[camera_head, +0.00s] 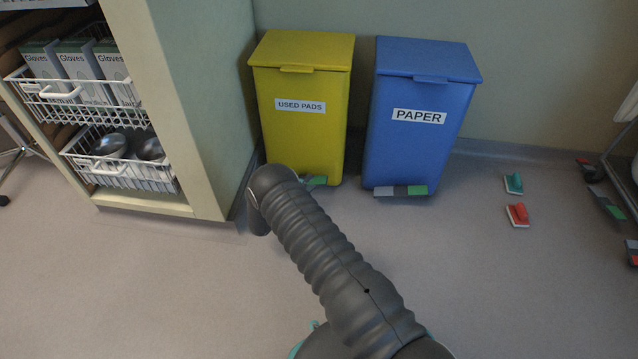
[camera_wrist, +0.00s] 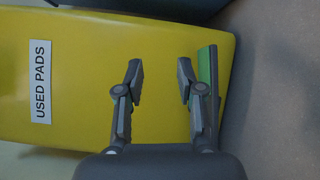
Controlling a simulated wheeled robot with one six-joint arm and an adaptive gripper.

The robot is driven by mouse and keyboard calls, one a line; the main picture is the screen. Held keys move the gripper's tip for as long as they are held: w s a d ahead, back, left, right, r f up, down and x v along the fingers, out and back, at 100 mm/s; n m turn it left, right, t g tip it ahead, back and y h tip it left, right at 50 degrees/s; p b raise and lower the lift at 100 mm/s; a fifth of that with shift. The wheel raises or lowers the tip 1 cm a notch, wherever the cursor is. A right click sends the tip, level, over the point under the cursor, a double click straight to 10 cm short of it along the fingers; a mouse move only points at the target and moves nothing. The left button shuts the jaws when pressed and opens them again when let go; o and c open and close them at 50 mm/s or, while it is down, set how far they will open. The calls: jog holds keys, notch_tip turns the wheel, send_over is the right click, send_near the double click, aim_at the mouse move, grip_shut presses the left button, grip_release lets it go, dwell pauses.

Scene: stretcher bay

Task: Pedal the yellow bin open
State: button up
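The yellow bin (camera_head: 303,130) marked USED PADS stands upright by the wall, its lid (camera_head: 305,50) closed. Its pedal (camera_head: 318,181), with a green part, shows low at the front, partly hidden by my arm. In the wrist view the yellow bin (camera_wrist: 85,90) appears turned sideways. The green-edged pedal (camera_wrist: 208,68) lies just beside the right finger. My gripper (camera_wrist: 160,68) has its two fingers apart with only yellow bin surface behind the gap. I cannot tell whether the right finger touches the pedal. In the head view my arm hides most of the gripper.
A blue PAPER bin (camera_head: 420,150) with its own pedal (camera_head: 402,190) stands right of the yellow one. A cabinet (camera_head: 185,120) with wire baskets is close on the left. A teal brush (camera_head: 513,183) and a red brush (camera_head: 518,215) lie on the floor at right.

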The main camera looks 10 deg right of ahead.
aim_at(319, 180)
jog(key=a+f+t, duration=0.1)
jog(key=f, duration=0.2)
jog(key=s+a+f+n+t+y, duration=0.1)
jog(key=f, duration=0.2)
jog(key=a+f+n+t, duration=0.1)
jog(key=f, duration=0.2)
jog(key=shift+s+f+y, duration=0.35)
jog(key=shift+s+y, duration=0.05)
jog(key=b+x, duration=0.1)
jog(key=x, duration=1.2)
jog(key=shift+w+d+b, duration=0.1)
jog(key=shift+w+b, duration=0.1)
jog(key=shift+b, duration=0.15)
grip_shut()
